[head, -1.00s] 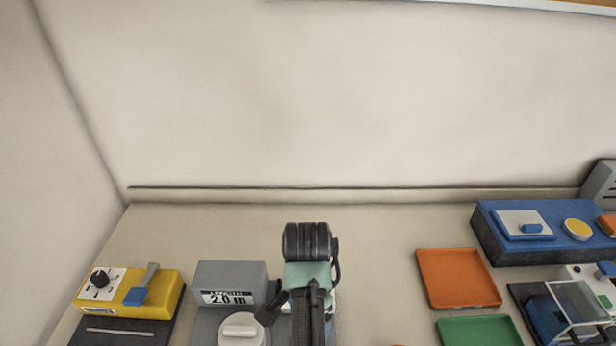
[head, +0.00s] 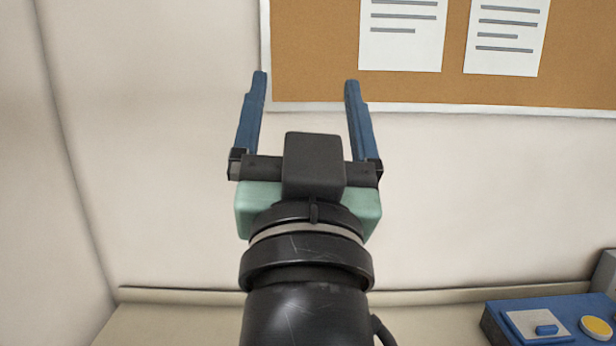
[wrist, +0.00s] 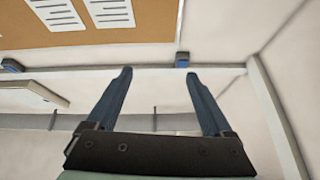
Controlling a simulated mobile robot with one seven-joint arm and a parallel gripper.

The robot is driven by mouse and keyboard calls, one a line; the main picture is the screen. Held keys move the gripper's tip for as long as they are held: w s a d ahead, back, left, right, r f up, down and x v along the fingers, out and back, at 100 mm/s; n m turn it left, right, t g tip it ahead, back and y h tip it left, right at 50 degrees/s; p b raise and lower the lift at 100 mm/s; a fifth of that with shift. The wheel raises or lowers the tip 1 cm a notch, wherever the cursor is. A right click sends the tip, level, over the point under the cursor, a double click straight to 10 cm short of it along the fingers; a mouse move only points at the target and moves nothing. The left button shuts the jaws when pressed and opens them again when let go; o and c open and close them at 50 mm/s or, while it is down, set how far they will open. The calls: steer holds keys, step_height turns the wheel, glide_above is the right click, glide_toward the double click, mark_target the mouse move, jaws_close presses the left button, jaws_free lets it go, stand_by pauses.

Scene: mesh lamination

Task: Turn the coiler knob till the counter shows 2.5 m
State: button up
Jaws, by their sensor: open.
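My gripper (head: 306,88) is open and empty, raised in front of the wall with its two blue fingers pointing up. It also shows in the wrist view (wrist: 157,76), with nothing between the fingers. The coiler, its knob and its counter are out of view in both present frames. A second ago the head view showed the counter reading 2.0 m above a white round knob at the lower left.
A cork board (head: 320,50) with two paper sheets hangs on the wall behind my gripper. A blue device (head: 497,325) with a yellow round button (head: 597,327) stands on the bench at the lower right. The air around my gripper looks clear.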

steer(key=s+r+n+t, duration=0.1)
steer(key=s+r+t, duration=0.2)
steer(key=s+r, duration=0.3)
steer(key=shift+s, duration=0.9)
steer(key=shift+o, duration=0.3)
